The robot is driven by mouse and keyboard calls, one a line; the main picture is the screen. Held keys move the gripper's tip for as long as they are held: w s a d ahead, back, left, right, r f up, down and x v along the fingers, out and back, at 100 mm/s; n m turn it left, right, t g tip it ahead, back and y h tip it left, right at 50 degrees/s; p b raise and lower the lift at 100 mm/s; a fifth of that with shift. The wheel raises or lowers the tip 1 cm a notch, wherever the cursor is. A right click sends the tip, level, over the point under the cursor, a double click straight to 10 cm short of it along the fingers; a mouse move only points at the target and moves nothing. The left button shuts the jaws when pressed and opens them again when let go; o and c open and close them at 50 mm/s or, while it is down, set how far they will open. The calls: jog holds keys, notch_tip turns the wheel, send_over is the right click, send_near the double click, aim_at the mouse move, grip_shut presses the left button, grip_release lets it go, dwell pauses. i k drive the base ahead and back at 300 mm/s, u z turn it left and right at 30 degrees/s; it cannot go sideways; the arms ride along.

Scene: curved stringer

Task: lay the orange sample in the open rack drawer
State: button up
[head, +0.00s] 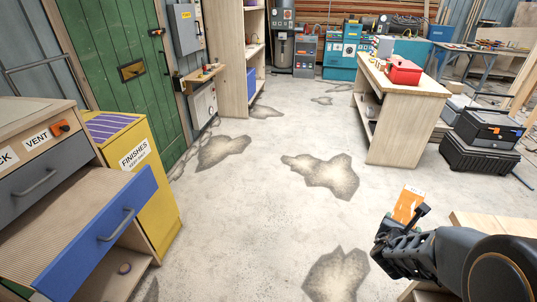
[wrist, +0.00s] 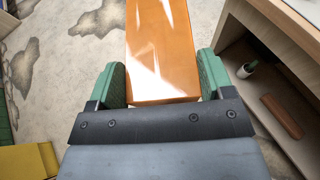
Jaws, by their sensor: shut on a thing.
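The orange sample (head: 408,205) is a flat glossy piece with a pale end, held up at the lower right of the head view. In the wrist view the sample (wrist: 162,50) lies between the two green finger pads. My gripper (head: 402,226) is shut on it, above the floor and beside a wooden bench. The gripper also shows in the wrist view (wrist: 162,92). The open rack drawer (head: 110,222), with a blue front and a handle, is pulled out from the cabinet at the lower left, far from the gripper. Its bottom is tan and looks bare where visible.
A grey closed drawer (head: 35,178) sits above the open one. A yellow FINISHES cabinet (head: 148,185) stands behind it. A wooden bench (head: 405,90) with a red box (head: 404,72) stands at upper right, black cases (head: 482,145) beside it. The stained concrete floor (head: 245,210) between is clear.

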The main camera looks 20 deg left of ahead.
aim_at(83, 214)
jog(key=u, duration=0.1)
jog(key=i, duration=0.55)
jog(key=u, duration=3.95)
jog(key=i, duration=0.85)
jog(key=z, duration=0.05)
